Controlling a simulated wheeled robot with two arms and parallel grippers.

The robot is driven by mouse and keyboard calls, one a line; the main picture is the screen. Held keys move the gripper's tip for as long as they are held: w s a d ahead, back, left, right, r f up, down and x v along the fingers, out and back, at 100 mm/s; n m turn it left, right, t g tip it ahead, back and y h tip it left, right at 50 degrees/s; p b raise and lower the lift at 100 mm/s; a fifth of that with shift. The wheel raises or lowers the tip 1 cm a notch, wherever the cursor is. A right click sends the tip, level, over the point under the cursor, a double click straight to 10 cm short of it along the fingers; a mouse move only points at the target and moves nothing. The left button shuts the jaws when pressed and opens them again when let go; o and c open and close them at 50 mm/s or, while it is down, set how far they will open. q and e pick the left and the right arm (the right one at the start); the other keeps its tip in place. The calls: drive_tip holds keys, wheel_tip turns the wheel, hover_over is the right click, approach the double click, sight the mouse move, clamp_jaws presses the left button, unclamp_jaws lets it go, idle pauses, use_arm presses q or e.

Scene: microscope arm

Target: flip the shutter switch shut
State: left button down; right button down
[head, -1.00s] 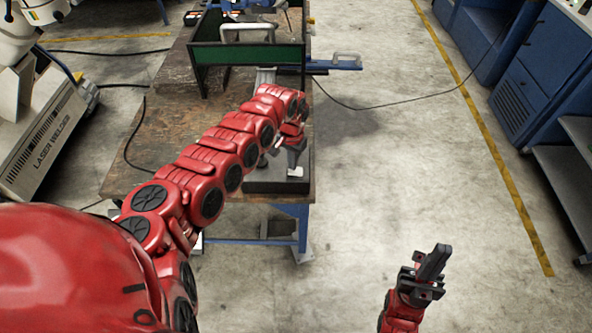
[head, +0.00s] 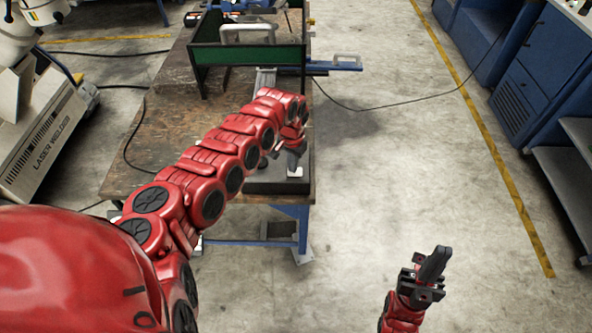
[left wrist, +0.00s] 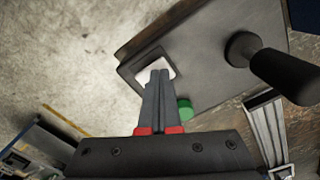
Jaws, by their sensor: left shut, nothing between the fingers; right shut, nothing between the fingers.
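The shutter switch appears to be a white rocker (left wrist: 155,67) in a dark frame on a dark grey base. It shows as a small white patch in the head view (head: 295,173). My left gripper (left wrist: 160,73) is shut and empty, its fingertips overlapping the white rocker; whether they touch it I cannot tell. In the head view my left gripper (head: 293,163) points down at the base (head: 272,187), and my arm hides part of it. Which way the switch is tipped is unclear. My right gripper (head: 433,265) is shut and empty, away from the bench.
In the left wrist view a black cylinder (left wrist: 285,75) and a green round part (left wrist: 184,108) stand near the fingers. A green-fronted box (head: 245,54) sits farther back on the wooden bench (head: 160,120). The floor to the right is clear.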

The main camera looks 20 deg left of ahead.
use_arm(q)
drive_tip(key=shift+w+r+p, duration=0.1)
drive_tip(key=shift+r+p, duration=0.55)
drive_tip(key=shift+r, duration=0.25)
wheel_tip(320, 180, up, 2)
drive_tip(key=shift+r+p, duration=0.2)
drive_tip(key=shift+p, duration=0.8)
drive_tip(key=shift+r+p, duration=1.1)
drive_tip(key=shift+r, duration=0.25)
drive_tip(key=shift+f, duration=0.1)
